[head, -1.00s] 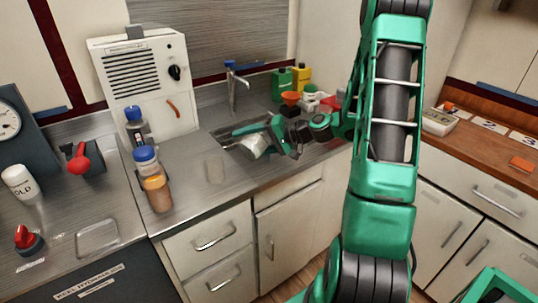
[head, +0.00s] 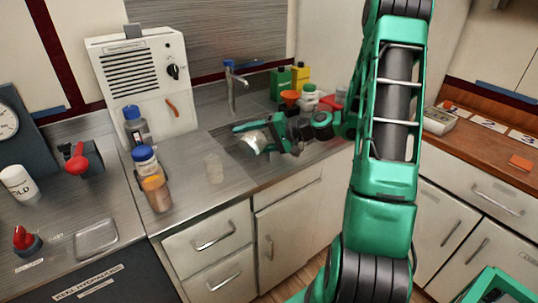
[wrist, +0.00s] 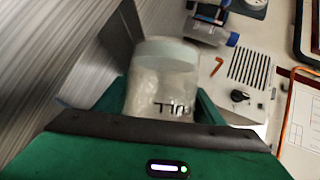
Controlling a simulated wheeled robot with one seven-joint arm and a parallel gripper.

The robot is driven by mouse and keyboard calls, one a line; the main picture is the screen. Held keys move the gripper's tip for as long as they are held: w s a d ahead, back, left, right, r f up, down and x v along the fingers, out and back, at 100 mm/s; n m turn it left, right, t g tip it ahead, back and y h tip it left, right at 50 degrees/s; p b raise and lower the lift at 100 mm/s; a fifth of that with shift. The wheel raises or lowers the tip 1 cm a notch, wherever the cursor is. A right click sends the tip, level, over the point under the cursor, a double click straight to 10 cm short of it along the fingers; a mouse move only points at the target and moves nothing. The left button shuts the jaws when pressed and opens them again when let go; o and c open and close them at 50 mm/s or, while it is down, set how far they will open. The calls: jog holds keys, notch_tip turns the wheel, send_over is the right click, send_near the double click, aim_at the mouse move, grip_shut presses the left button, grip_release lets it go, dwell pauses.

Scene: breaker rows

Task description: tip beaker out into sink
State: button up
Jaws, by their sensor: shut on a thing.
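A pale translucent beaker (head: 253,143) is held tilted over the sink area in the head view. In the wrist view the beaker (wrist: 162,85) fills the space between the fingers, with dark lettering on its side. My gripper (head: 262,136) is shut on it. The sink (head: 222,131) is set in the steel counter below the tap (head: 234,88) and is largely hidden by my gripper. Whether liquid is in the beaker or flowing out cannot be seen.
A faint clear object (head: 214,168) is on the counter in front of the sink. Green and yellow bottles (head: 300,77) and an orange funnel (head: 290,97) are behind my wrist.

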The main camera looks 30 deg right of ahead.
jog(key=shift+w+d+r+m+y, duration=0.1)
jog(key=shift+d+r+m+y, duration=0.2)
jog(key=shift+d+m, duration=0.1)
dwell(0.7)
